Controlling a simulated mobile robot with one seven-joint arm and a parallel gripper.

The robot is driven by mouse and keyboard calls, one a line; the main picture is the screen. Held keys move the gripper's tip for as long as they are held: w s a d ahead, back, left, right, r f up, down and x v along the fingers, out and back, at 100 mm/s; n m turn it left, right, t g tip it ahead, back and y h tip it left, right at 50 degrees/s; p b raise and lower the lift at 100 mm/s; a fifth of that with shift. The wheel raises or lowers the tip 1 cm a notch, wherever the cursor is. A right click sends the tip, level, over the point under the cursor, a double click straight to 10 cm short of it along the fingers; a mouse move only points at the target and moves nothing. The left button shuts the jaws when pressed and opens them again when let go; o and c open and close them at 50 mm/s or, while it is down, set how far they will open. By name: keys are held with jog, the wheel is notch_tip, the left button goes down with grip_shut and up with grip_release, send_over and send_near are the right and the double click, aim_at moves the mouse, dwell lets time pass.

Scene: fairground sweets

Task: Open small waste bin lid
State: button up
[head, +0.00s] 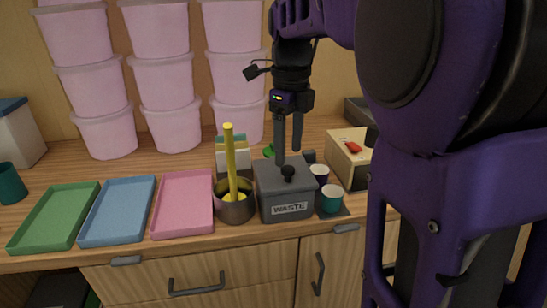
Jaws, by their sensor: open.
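The small waste bin (283,205) is a dark grey box with a "WASTE" label on its front, standing near the front edge of the counter. Its grey lid (268,178) is closed and has a black ball knob (288,172) on top. My gripper (288,158) points down at the bin, with its two dark fingers apart and empty. The fingertips appear just above or behind the knob; the exact gap cannot be told from this view.
A metal pot (234,209) with a yellow stick stands close left of the bin. A teal cup (331,198) and a dark purple cup (320,172) stand close right. Green, blue and pink (183,203) trays lie left. Stacked pink tubs (170,128) stand behind.

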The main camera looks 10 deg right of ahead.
aim_at(288, 168)
jog(key=shift+f+b, duration=0.35)
jog(key=shift+f, duration=1.65)
grip_shut()
